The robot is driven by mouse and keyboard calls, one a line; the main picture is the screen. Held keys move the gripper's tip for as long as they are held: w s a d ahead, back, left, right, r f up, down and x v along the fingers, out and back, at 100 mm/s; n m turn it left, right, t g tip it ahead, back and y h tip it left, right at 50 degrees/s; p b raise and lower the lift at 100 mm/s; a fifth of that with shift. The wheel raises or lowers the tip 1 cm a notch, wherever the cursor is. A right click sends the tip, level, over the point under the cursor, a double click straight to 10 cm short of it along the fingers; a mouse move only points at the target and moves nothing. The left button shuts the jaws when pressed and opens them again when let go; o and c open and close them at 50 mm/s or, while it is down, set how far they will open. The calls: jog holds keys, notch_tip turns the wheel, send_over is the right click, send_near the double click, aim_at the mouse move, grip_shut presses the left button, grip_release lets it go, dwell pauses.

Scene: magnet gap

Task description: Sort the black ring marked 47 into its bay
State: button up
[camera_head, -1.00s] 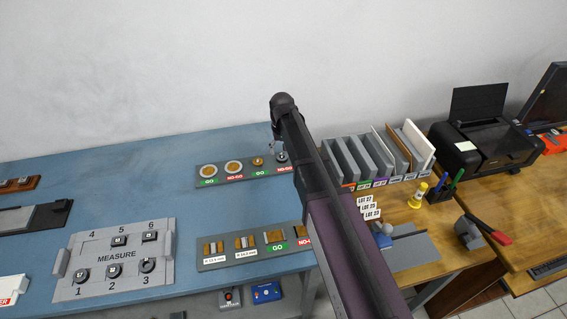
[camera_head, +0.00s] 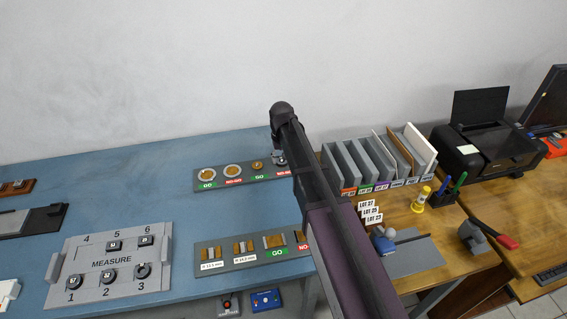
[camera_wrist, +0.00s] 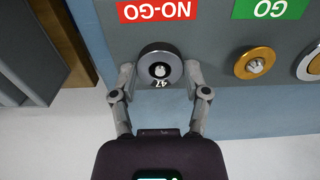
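The black ring marked 47 (camera_wrist: 146,53) is in the wrist view, in front of the red NO-GO label on a grey strip. A silver peg end (camera_wrist: 160,70) shows in its centre; I cannot tell whether the ring is down around the peg or above it. My gripper (camera_wrist: 160,78) has a fingertip against each side of the ring and looks shut on it. In the head view, my gripper (camera_head: 278,156) is small at the right end of the back gauge strip (camera_head: 216,185), partly hidden by my arm.
On the strip, brass discs (camera_head: 235,171) stand left of my gripper. A MEASURE plate (camera_head: 75,262) with several black rings lies at front left. A second gauge strip (camera_head: 204,266) is in front. Grey dividers (camera_head: 340,172) stand close to the right of my arm.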

jog(key=shift+c, duration=1.2)
jog(key=shift+r, duration=0.2)
jog(key=shift+r+p, duration=2.35)
jog(key=shift+p, duration=0.2)
jog(key=shift+s, duration=0.1)
